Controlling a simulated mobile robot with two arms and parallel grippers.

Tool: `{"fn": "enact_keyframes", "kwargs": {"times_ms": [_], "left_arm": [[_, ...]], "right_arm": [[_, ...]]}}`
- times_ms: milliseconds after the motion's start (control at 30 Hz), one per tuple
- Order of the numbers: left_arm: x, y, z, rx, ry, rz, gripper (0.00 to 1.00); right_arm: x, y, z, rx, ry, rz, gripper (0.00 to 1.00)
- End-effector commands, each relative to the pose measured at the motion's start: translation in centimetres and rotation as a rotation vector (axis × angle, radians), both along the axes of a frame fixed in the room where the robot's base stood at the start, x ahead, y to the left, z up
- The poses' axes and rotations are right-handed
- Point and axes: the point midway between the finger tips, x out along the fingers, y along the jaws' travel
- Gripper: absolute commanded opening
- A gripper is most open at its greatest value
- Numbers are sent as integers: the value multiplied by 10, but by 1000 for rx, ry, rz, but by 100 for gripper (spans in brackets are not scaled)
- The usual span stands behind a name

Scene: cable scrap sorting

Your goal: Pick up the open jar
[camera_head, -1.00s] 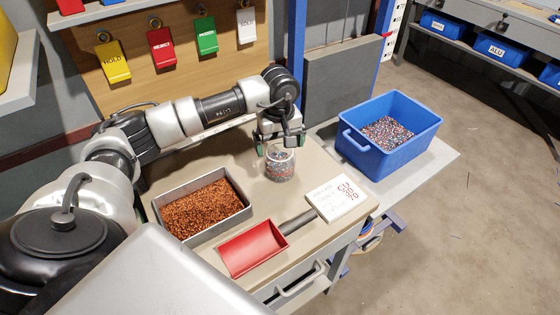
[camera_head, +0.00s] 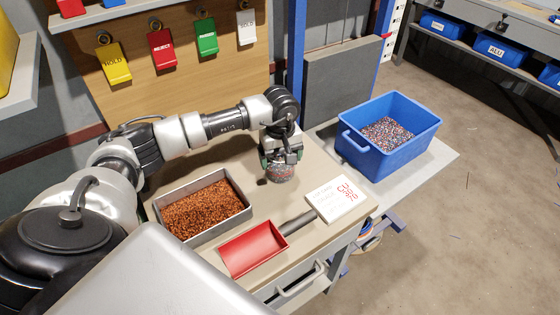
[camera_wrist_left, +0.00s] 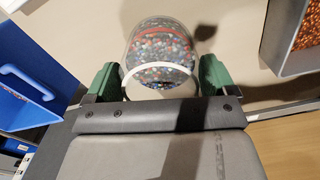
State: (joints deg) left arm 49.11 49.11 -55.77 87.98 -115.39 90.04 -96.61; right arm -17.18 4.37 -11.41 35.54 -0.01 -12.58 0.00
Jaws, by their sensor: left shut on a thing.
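The open jar (camera_head: 281,174) is clear and holds mixed coloured granules. It stands on the bench top to the right of the metal tray. My left gripper (camera_head: 281,158) has come down over it from above and hides its upper part. In the left wrist view the jar (camera_wrist_left: 162,50) sits between the two green fingers of my left gripper (camera_wrist_left: 155,82), which is shut on it. A red band shows through the jar. My right gripper is in neither view.
A metal tray of copper granules (camera_head: 248,211) lies left of the jar. A red scoop (camera_head: 255,248) and a white card (camera_head: 340,199) lie in front. A blue bin (camera_head: 408,155) with mixed granules stands at right. Coloured tags hang on the board behind.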

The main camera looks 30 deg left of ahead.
Motion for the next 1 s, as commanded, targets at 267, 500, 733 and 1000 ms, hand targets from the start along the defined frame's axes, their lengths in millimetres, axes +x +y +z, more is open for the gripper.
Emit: {"fn": "enact_keyframes", "kwargs": {"times_ms": [267,500,733,1000], "left_arm": [[1,0,12,0,-3,0,59],[5,-14,49,-3,-5,-7,59],[16,-62,78,-3,-5,-6,59],[25,-100,102,-1,-3,-1,59]], "right_arm": [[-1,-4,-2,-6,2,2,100],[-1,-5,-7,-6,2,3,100],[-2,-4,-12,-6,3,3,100],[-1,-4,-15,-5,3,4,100]]}}
